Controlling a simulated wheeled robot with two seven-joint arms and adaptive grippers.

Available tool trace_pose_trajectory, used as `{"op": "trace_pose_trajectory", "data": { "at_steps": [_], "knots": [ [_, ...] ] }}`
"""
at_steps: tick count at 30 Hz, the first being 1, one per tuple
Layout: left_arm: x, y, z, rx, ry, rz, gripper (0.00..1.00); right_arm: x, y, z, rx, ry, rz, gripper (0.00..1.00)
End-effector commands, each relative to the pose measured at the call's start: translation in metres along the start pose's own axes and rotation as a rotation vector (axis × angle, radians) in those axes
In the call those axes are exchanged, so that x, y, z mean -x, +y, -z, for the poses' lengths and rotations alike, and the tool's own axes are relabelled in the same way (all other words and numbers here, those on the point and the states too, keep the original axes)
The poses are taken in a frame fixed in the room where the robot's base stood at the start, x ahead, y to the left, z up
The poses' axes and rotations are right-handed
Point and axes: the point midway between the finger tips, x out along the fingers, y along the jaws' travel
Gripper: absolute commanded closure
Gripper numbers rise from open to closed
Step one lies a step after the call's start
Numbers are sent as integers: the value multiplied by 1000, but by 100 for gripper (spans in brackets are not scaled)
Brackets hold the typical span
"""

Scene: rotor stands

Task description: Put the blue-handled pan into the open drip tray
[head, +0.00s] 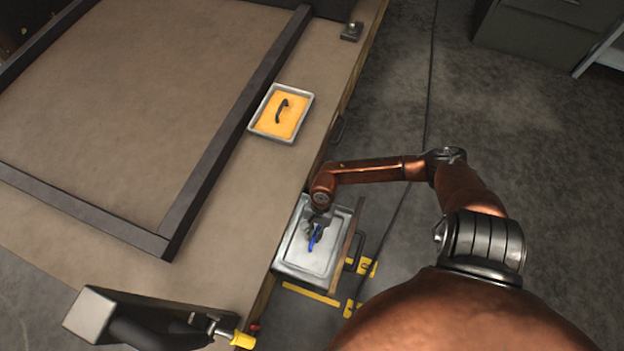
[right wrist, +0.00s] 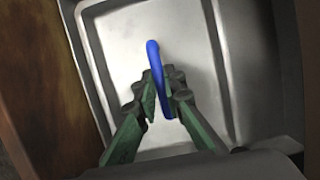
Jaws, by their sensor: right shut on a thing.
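The blue-handled pan (head: 306,262) is a shallow grey metal pan with a raised rim and an upright blue handle (right wrist: 154,65). My right gripper (head: 316,232) is shut on the blue handle; its green fingers (right wrist: 163,100) close around it in the right wrist view. The pan lies over the open drip tray, a pulled-out drawer with a wooden front (head: 352,232) at the table's right side. The pan's outline looks within the drawer. I cannot tell whether it rests on the bottom or hangs just above.
Another pan (head: 281,112), orange inside with a black handle, sits on the table edge (head: 235,160). A dark raised frame (head: 215,155) borders the tabletop. Yellow marks (head: 310,292) lie on the floor.

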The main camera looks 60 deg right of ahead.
Motion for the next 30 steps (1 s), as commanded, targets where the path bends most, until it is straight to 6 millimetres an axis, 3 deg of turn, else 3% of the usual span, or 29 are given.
{"op": "trace_pose_trajectory", "data": {
  "at_steps": [10, 11, 20, 30],
  "knots": [
    [0, 0, 0, -2, 7, -2, 70, -1, -1, 0, 1, -1, 2, 100],
    [0, 0, 0, -2, 7, -2, 70, -1, -1, 0, 1, -1, 2, 90],
    [0, 0, -1, -2, 7, -1, 70, -1, -1, 0, 0, 0, 1, 70],
    [0, 0, 0, -1, 5, -3, 70, 4, 0, 1, 0, 2, 1, 70]
  ]
}}
